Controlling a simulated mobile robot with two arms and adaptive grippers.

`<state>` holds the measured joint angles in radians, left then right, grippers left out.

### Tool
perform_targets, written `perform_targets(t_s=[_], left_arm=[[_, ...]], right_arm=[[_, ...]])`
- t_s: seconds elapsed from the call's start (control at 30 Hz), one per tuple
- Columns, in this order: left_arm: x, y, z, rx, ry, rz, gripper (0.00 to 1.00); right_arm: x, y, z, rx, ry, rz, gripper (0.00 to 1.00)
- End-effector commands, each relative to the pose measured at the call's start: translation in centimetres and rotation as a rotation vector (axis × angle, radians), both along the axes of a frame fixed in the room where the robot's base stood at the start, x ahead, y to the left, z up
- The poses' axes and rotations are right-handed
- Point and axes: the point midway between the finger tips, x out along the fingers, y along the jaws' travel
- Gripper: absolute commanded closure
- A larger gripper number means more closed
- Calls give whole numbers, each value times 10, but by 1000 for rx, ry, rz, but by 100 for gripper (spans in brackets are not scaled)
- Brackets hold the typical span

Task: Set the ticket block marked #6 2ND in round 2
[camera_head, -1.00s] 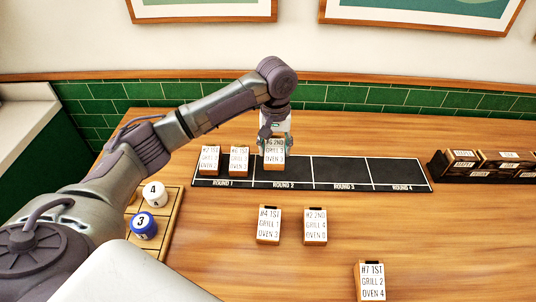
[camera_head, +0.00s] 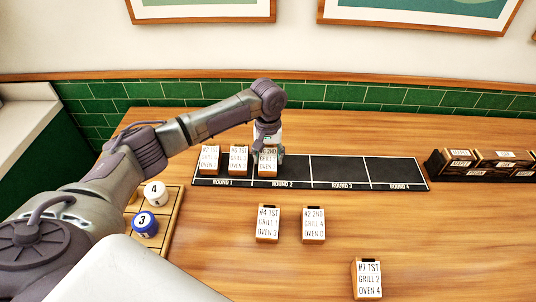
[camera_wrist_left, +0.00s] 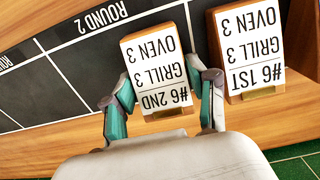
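The ticket block marked #6 2ND (camera_head: 268,162), reading GRILL 3 OVEN 3, is between the fingers of my left gripper (camera_head: 267,147). In the left wrist view the fingers (camera_wrist_left: 163,98) close on both sides of this block (camera_wrist_left: 152,65). The block is at the left end of the round 2 section (camera_head: 290,171) of the black strip, just past the white dividing line. I cannot tell whether its base touches the strip. A block marked #6 1ST (camera_wrist_left: 250,50) stands beside it in round 1, also in the head view (camera_head: 239,160). My right gripper is not in view.
Another block (camera_head: 209,160) stands in round 1. Rounds 3 and 4 (camera_head: 370,172) are empty. Blocks #4 1ST (camera_head: 268,223), #2 2ND (camera_head: 313,224) and #7 1ST (camera_head: 367,279) stand on the table. A dark rack (camera_head: 440,165) is right; numbered pieces (camera_head: 145,223) are left.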

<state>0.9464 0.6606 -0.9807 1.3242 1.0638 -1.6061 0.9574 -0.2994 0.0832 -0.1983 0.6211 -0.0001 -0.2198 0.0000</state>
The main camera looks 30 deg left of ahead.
Motion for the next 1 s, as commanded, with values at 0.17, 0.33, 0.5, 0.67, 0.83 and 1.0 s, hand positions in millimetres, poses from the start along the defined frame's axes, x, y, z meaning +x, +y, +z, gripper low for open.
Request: perform_targets(t_s=[0.17,0.33,0.5,0.67,0.83,1.0], left_arm=[[0,0,1,0,-1,0,19],[0,0,1,0,-1,0,19],[1,0,5,0,-3,-1,19],[1,0,29,-1,-5,-1,19],[1,-1,66,-1,-6,-1,19],[1,0,99,-2,-4,-1,19]], right_arm=[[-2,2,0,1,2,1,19],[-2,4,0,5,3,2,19],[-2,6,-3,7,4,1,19],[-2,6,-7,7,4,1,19],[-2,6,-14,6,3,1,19],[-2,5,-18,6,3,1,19]])
